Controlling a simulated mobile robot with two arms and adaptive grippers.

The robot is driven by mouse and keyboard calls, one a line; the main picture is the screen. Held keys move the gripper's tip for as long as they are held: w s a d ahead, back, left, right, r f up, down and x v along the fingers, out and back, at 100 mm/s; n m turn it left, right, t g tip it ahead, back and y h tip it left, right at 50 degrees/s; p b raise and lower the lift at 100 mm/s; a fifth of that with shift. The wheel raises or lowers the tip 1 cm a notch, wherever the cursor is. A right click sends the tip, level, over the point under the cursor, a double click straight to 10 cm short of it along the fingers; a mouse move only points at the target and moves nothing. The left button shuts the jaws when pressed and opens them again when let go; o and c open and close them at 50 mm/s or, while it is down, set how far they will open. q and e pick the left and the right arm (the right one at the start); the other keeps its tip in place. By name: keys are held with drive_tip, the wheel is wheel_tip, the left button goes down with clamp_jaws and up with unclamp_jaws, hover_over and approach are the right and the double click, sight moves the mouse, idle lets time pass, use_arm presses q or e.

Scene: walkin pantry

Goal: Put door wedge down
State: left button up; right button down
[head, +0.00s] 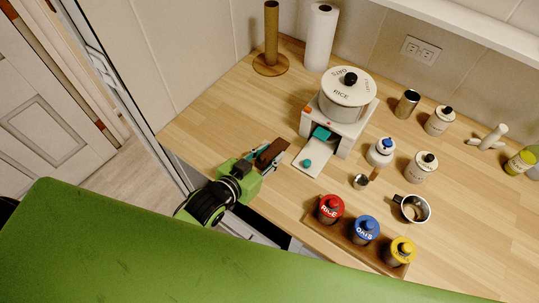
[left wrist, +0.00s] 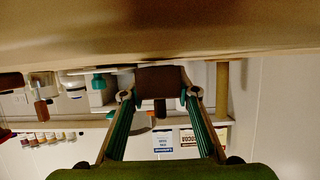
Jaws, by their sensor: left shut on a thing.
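The door wedge (head: 271,152) is a dark brown block. My left gripper (head: 266,161) is shut on it, at the left part of the wooden counter in the head view. In the left wrist view the wedge (left wrist: 160,79) sits between the two teal fingertips of the left gripper (left wrist: 160,96). The wedge is very close to the counter surface, but I cannot tell whether it touches. My right gripper is not in view.
A paper towel roll (head: 320,38) and wooden holder (head: 271,35) stand behind. A rack (head: 340,230) of coloured-lid jars is at the front. Bare counter (head: 215,115) lies left of the wedge.

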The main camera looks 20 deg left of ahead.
use_arm(q)
wheel_tip(320, 180, up, 3)
drive_tip(key=shift+f, duration=0.15)
drive_tip(key=s+d+r+p, duration=0.1)
drive_tip(key=s+d+r, duration=0.2)
drive_tip(key=s+r, duration=0.6)
drive_tip(key=s, duration=0.4)
drive_tip(key=shift+s+d+r, duration=0.2)
drive_tip(key=shift+s+r, duration=0.1)
drive_tip(key=shift+s, duration=0.05)
